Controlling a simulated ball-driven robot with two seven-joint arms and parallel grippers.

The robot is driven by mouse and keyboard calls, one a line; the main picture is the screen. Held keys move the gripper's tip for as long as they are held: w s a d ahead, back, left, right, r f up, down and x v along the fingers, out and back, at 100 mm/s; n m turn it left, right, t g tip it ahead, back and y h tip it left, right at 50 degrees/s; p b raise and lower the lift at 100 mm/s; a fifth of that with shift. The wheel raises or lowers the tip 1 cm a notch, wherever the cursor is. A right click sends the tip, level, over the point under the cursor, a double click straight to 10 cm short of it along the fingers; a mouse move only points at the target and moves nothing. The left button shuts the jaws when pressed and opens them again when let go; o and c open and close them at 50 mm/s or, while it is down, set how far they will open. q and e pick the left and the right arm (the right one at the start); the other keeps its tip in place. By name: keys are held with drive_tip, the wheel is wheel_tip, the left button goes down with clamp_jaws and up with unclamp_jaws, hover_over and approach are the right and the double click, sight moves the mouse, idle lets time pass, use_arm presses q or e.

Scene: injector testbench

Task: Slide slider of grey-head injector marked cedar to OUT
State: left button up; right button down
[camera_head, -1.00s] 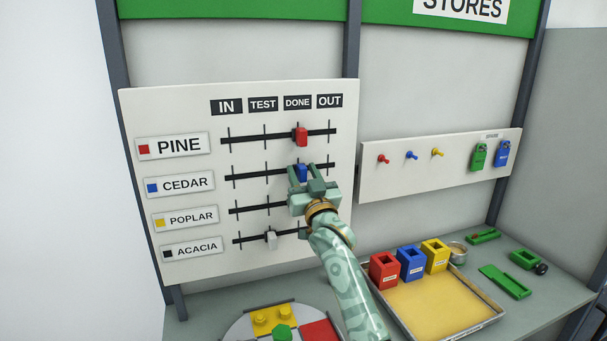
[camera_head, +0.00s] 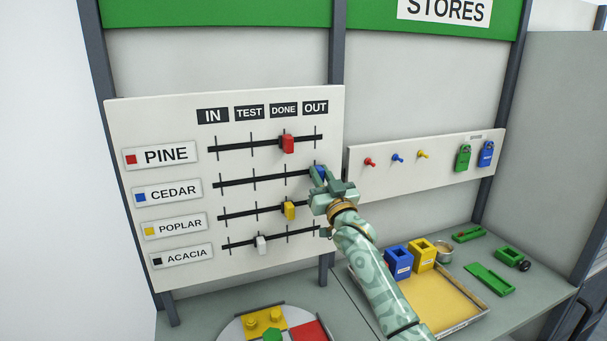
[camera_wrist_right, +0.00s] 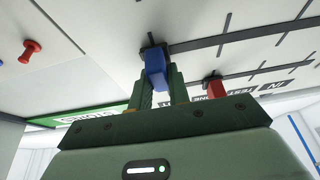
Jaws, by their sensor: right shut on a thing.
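The white testbench board (camera_head: 130,228) has a row marked CEDAR (camera_head: 173,192) with a blue square. Its black rail (camera_head: 240,182) carries a blue slider (camera_head: 320,170) at the right end, under the OUT label (camera_head: 315,107). I see no grey head on it. My right gripper (camera_head: 322,180) is shut on this blue slider and partly hides it. In the right wrist view the blue slider (camera_wrist_right: 157,70) sits between the fingers, at the dark end of the rail (camera_wrist_right: 215,41). My left gripper is not in view.
On neighbouring rails, the red slider (camera_head: 288,144) and yellow slider (camera_head: 289,210) stand at DONE, the white slider (camera_head: 262,244) at TEST. A peg panel (camera_head: 440,172) is to the right. A tray (camera_head: 440,300) with coloured boxes lies below, partly behind my arm.

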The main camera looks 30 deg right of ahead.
drive_tip(key=shift+r, duration=0.1)
drive_tip(key=shift+d, duration=0.15)
drive_tip(key=c, duration=1.4)
unclamp_jaws()
drive_tip(key=shift+o, duration=0.4)
drive_tip(key=shift+d, duration=0.2)
drive_tip(key=shift+s+a+f, duration=0.3)
drive_tip(key=shift+s+f, duration=0.05)
drive_tip(key=shift+s, duration=0.1)
drive_tip(key=b+v, duration=0.1)
drive_tip(key=v, duration=1.4)
drive_tip(key=shift+s, duration=0.2)
